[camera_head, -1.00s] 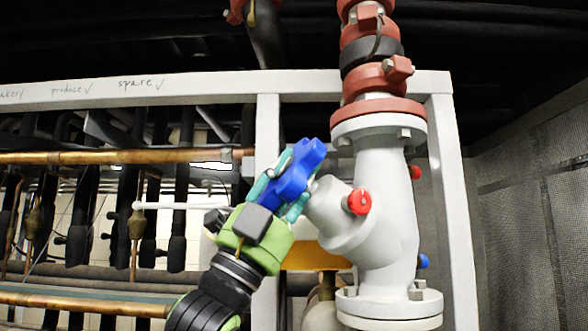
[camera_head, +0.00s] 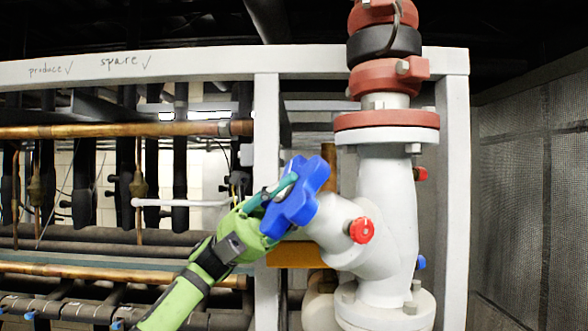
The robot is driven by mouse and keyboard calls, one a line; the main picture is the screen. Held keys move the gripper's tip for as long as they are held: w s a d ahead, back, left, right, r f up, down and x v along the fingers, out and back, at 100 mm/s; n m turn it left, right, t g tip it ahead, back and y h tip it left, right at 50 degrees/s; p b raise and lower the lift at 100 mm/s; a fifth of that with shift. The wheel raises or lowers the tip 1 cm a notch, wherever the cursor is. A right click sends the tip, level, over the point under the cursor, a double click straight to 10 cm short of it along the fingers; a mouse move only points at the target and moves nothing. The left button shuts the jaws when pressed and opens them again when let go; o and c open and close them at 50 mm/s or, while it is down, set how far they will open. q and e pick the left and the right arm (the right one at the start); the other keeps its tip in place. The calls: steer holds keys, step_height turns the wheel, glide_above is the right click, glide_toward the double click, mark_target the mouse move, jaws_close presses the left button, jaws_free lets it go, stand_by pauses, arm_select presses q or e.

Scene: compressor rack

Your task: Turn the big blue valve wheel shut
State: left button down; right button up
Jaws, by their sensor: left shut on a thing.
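The big blue valve wheel (camera_head: 297,200) sits on the slanted branch of a large white valve body (camera_head: 385,215), right of the middle in the head view. My left gripper (camera_head: 270,198) is green with teal fingers. It reaches up from the lower left and is shut on the wheel's left side. One teal finger lies across the wheel's near upper left; the other finger is mostly hidden behind the wheel. My right gripper is not in view.
A small red knob (camera_head: 361,230) sits on the branch close right of the wheel. A white frame post (camera_head: 266,130) stands just behind the gripper. Copper pipes (camera_head: 120,131) run across the left. A mesh wall (camera_head: 530,190) closes the right side.

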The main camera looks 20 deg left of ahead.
mark_target(270, 210)
arm_select(q)
steer(key=shift+r+m+g+y+p, duration=0.2)
steer(key=shift+m+g+y+p, duration=0.75)
steer(key=shift+y, duration=0.35)
steer(key=shift+m, duration=0.25)
steer(key=c, duration=0.9)
jaws_free()
steer(key=shift+f, duration=0.1)
steer(key=shift+d, duration=0.1)
steer(key=v, duration=0.6)
steer(key=shift+w+a+f, duration=0.25)
steer(key=shift+a+f, duration=0.05)
steer(key=shift+a, duration=0.2)
